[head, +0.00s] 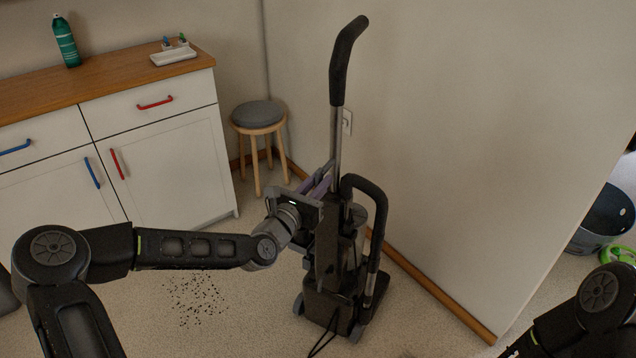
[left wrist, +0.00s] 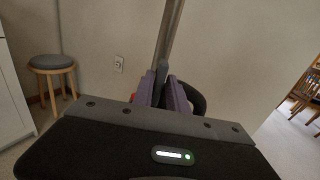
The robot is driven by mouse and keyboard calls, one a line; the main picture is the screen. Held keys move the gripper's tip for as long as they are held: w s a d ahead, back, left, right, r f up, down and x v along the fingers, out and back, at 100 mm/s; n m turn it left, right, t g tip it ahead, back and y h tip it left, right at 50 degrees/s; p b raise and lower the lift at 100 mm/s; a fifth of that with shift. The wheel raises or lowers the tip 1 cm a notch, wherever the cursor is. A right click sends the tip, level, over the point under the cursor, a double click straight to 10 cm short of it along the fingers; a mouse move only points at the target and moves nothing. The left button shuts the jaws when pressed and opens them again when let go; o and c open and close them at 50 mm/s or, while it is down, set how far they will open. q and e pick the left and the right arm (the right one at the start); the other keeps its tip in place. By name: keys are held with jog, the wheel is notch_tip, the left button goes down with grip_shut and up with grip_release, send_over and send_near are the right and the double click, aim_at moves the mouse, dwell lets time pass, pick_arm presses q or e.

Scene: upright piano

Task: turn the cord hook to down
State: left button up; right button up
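The black and grey upright vacuum cleaner (head: 325,265) stands upright on the floor, near the wall. My left gripper (head: 322,180) reaches its shaft from the left, with purple fingers. In the left wrist view, a small dark grey piece, which looks like the cord hook (left wrist: 162,73), stands upright between the fingers in front of the metal tube. The fingers of the left gripper (left wrist: 163,92) are close together on both sides of it. In the head view the hook is hidden by the gripper and too small to tell. My right gripper is out of view.
A round stool (head: 258,115) and a white cabinet (head: 165,160) stand to the left. Dark specks (head: 195,297) lie on the floor. A wall (head: 470,130) is close behind the vacuum. A grey bin (head: 604,218) is at the right edge.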

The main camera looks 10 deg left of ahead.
pick_arm(q)
jog(key=shift+o, duration=1.3)
jog(key=shift+s+a, duration=0.2)
jog(key=v, duration=0.7)
jog(key=shift+s+p, duration=0.15)
jog(key=shift+p, duration=0.25)
